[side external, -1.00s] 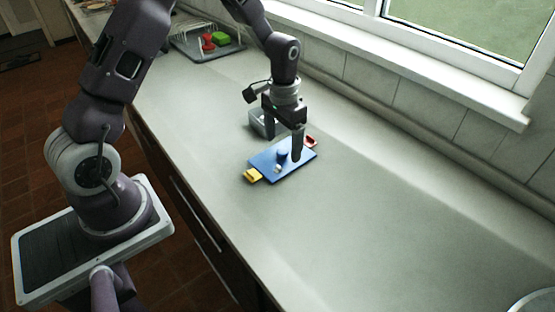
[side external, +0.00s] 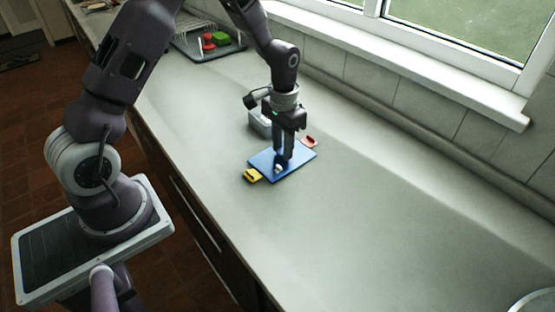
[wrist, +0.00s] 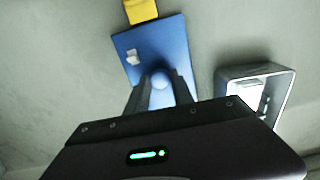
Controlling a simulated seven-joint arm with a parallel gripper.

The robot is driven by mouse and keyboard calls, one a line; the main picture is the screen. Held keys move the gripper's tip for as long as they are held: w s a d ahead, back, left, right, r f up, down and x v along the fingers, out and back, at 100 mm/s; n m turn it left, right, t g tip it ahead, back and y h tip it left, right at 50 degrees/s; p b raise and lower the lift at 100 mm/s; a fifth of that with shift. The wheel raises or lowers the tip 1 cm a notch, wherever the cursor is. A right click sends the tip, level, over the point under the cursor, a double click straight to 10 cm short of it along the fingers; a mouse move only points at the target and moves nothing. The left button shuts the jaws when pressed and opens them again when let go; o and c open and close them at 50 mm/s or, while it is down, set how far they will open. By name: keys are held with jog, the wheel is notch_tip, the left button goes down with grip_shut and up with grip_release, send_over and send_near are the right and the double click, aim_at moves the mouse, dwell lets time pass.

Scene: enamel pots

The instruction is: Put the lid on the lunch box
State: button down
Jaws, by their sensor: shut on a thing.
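The blue lid (side external: 297,160) lies on the counter with a yellow clip (side external: 252,175) at its near-left end and a red clip (side external: 309,141) at its far end. My gripper (side external: 283,160) points down over the lid's middle, its fingers shut on the round blue knob, which also shows between the fingers in the wrist view (wrist: 160,80). A small white piece (wrist: 132,57) is on the lid's top. The grey lunch box (side external: 259,122) stands open just behind the lid, partly hidden by my gripper; the wrist view shows it (wrist: 284,78) at right with something white inside.
A dish rack on a dark tray (side external: 190,45) with red and green items stands at the far end of the counter. The window wall runs along the right. The near counter (side external: 370,220) is clear, with a round rim at the lower-right corner.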

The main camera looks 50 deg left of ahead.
jog(key=shift+r, duration=2.25)
jog(key=shift+r, duration=0.25)
notch_tip(320, 180, up, 10)
jog(key=w+a, duration=0.9)
jog(key=a, duration=0.5)
jog(key=shift+m, duration=0.5)
jog(key=shift+d+f, duration=0.1)
jog(key=shift+f, duration=4.55)
jog(key=shift+f, duration=0.7)
